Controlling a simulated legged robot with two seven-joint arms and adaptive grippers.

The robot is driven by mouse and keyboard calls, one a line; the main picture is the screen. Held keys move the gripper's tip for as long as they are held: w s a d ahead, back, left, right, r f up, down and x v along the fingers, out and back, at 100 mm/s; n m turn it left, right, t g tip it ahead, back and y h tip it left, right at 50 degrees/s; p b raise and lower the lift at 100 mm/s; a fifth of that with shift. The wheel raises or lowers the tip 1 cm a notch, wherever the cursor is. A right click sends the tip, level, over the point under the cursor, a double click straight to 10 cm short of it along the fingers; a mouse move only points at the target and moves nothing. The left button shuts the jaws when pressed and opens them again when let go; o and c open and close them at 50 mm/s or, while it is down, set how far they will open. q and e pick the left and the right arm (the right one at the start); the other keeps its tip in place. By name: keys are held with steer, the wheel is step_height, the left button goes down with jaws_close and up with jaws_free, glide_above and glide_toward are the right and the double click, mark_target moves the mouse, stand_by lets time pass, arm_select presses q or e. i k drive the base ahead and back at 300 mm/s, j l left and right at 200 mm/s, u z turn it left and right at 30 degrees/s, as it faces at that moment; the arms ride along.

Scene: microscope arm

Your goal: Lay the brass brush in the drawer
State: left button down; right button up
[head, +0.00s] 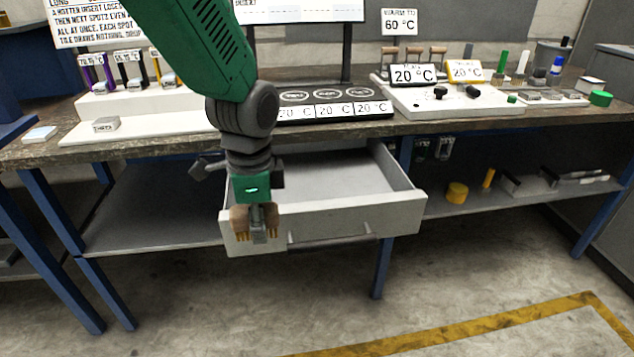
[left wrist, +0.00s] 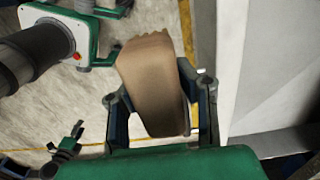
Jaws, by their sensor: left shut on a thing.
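The brass brush (head: 240,224) has a brown wooden body with yellowish bristles pointing down. My left gripper (head: 262,228) is shut on it, in front of the left part of the drawer's front panel. In the left wrist view the brush's brown block (left wrist: 155,85) sits between the two fingers, tilted. The drawer (head: 345,222) is pulled out under the bench, and the part of its pale grey floor that shows is bare. My right gripper is not in the head view.
The bench (head: 170,147) runs above the drawer, with a long plate (head: 350,115) of marked spots at its edge. A lower shelf (head: 480,200) on the right holds a yellow cylinder (head: 457,193) and small parts. Blue legs (head: 382,265) stand below. The floor in front is clear.

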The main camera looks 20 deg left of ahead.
mark_target(314, 192)
steer(key=i, duration=0.9)
